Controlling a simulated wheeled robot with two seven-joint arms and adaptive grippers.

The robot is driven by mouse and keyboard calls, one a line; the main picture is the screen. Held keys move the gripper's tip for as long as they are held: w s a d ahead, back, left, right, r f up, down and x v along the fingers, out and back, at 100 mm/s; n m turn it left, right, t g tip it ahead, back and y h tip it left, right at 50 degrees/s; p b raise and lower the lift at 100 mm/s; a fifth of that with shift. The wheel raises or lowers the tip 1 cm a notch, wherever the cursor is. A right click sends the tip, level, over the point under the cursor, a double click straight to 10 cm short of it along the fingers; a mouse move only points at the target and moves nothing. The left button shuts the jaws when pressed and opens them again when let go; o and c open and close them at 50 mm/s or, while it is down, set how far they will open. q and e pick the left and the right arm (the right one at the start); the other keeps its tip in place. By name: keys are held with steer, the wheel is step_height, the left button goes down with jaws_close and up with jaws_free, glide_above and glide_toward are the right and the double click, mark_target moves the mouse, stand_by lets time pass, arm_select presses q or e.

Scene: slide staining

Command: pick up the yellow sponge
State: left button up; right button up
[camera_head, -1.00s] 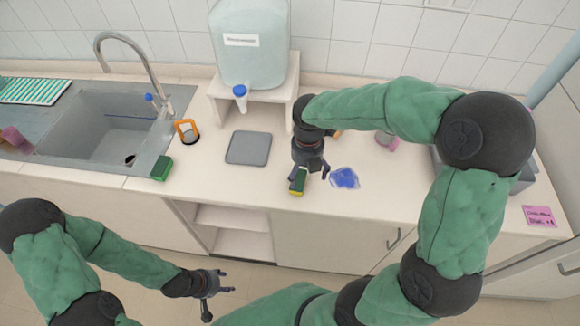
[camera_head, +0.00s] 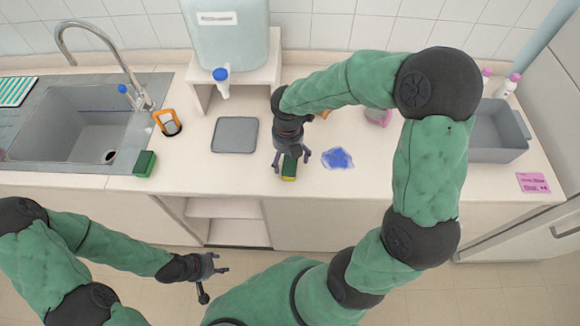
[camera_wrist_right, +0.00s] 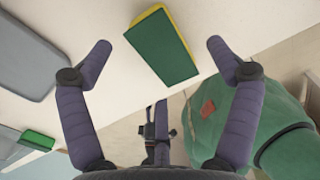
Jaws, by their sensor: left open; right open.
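The yellow sponge with a green face (camera_head: 289,167) lies on the counter near its front edge. In the right wrist view its green face (camera_wrist_right: 163,48) is toward the camera, with a yellow rim along the far side. My right gripper (camera_head: 291,160) is open above the sponge. In the right wrist view the sponge sits between and a little beyond the two spread fingertips (camera_wrist_right: 160,45), and I see no finger touching it. My left gripper (camera_head: 220,271) is open and empty, low in front of the counter.
A second green sponge (camera_head: 145,163) lies by the sink (camera_head: 72,128). A grey pad (camera_head: 235,135) is left of my right gripper and a blue patch (camera_head: 338,158) is right of it. A water container (camera_head: 228,35) stands behind. A grey tub (camera_head: 495,132) is at the right.

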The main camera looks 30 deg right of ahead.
mark_target(287, 163)
steer(key=f+b, duration=0.1)
steer(key=f, duration=0.3)
steer(key=shift+a, duration=0.2)
steer(key=c, duration=0.9)
steer(key=shift+r, duration=0.15)
